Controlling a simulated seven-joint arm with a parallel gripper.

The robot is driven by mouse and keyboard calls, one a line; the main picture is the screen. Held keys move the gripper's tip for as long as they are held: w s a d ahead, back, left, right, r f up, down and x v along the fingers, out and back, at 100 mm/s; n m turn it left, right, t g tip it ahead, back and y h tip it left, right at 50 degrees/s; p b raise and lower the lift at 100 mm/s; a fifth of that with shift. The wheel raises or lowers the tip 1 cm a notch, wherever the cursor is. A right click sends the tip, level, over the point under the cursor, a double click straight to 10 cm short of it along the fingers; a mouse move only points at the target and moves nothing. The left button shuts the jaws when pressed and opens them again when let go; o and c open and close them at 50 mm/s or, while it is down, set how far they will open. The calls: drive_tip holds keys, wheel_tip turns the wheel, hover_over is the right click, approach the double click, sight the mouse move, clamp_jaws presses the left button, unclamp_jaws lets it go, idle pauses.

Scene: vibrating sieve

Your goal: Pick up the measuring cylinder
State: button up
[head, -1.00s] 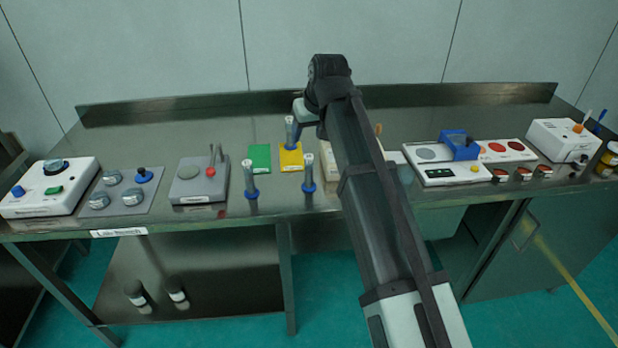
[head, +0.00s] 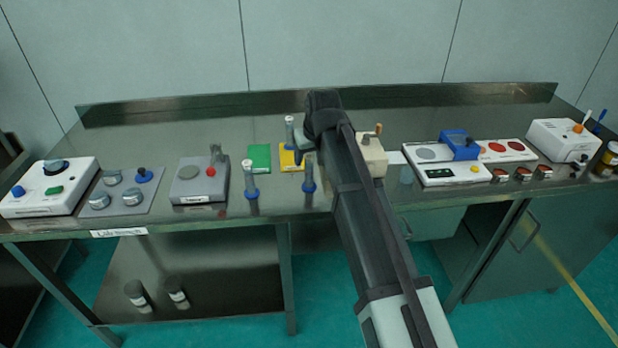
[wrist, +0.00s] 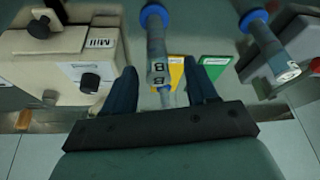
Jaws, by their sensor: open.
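Three grey measuring cylinders with blue bases stand on the bench. In the head view one is at the front left (head: 251,180), one at the front right (head: 309,176), and one stands on the yellow mat (head: 290,132). In the wrist view, a cylinder labelled B (wrist: 157,48) lies in line with the gap between the fingers of my gripper (wrist: 159,68). My gripper is open, with one finger to each side of it in the picture; contact is not visible. Another cylinder shows at the right (wrist: 272,45). In the head view my arm hides most of my gripper.
A beige mill (head: 371,156) stands close to the right of the cylinders, and also shows in the wrist view (wrist: 60,65). A green mat (head: 259,156) lies beside the yellow mat (head: 287,163). A grey device (head: 199,182) stands farther left. The bench behind is clear.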

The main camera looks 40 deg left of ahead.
sight(308, 165)
drive_tip(key=shift+x, duration=2.5)
drive_tip(key=shift+d, duration=0.15)
drive_tip(key=shift+c, duration=0.4)
clamp_jaws()
